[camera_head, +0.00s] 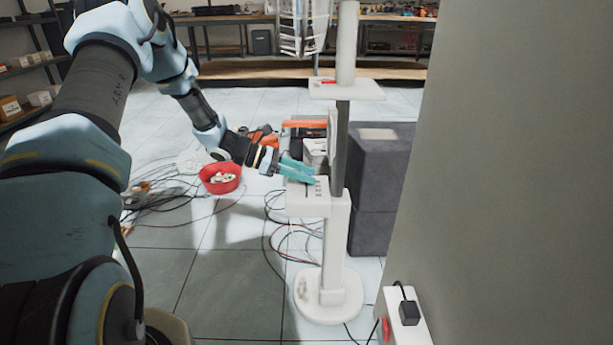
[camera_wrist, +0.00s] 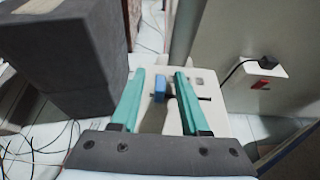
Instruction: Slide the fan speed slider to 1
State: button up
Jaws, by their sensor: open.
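The white stand fan (camera_head: 335,240) stands upright on the tiled floor, with a round base and a pale control panel (camera_head: 308,200) partway up its post. In the wrist view the panel (camera_wrist: 205,82) has a dark slot with a blue slider knob (camera_wrist: 160,88) on it. My gripper (camera_head: 302,170) has teal fingers and reaches over the panel from the left. In the wrist view my gripper (camera_wrist: 160,88) is open, with the blue knob between its fingertips and gaps visible. Contact with the knob cannot be told. The speed marks are too small to read.
A dark grey block (camera_head: 380,190) stands right behind the fan. A red bowl (camera_head: 220,178) and loose cables (camera_head: 165,200) lie on the floor to the left. A white power strip (camera_head: 403,318) with a black plug is by the wall at the front right.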

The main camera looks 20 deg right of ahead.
jog(key=shift+d+f, duration=0.1)
jog(key=shift+d, duration=0.1)
grip_shut()
dwell(0.3)
jog(key=shift+s, duration=0.1)
dwell(1.0)
